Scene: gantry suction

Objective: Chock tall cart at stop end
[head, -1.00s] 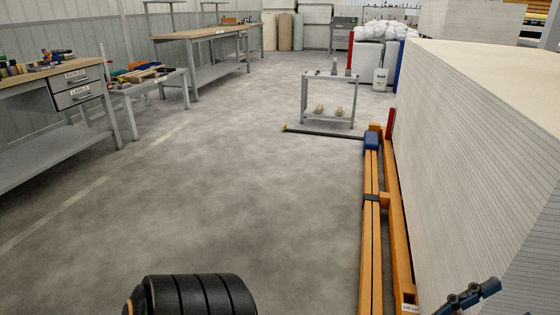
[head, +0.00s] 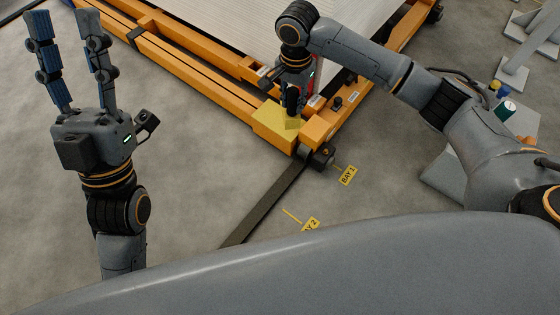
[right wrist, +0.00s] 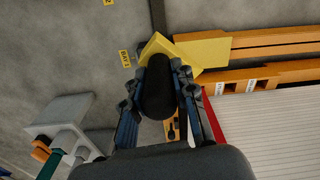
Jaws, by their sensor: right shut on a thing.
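My left gripper (head: 68,62) is open and empty, its blue-padded fingers pointing up at the left of the head view. My right gripper (head: 292,100) points down at the corner of an orange frame (head: 190,72), which carries a tall stack of pale boards (head: 225,25). In the right wrist view a dark rounded thing (right wrist: 158,90) lies between its fingers. A yellow chock-like wedge (right wrist: 158,46) shows at the fingertips, against a yellow block (right wrist: 208,51). I cannot tell whether the wedge touches the block. A black wheel (head: 322,156) sits below the frame corner.
A dark floor strip (head: 262,205) runs from the corner toward my base. Floor labels read BAY 1 (head: 347,176) and, partly hidden, BAY 2 (head: 311,225). A grey stand with small items (head: 508,110) is at the right. The floor at lower left is clear.

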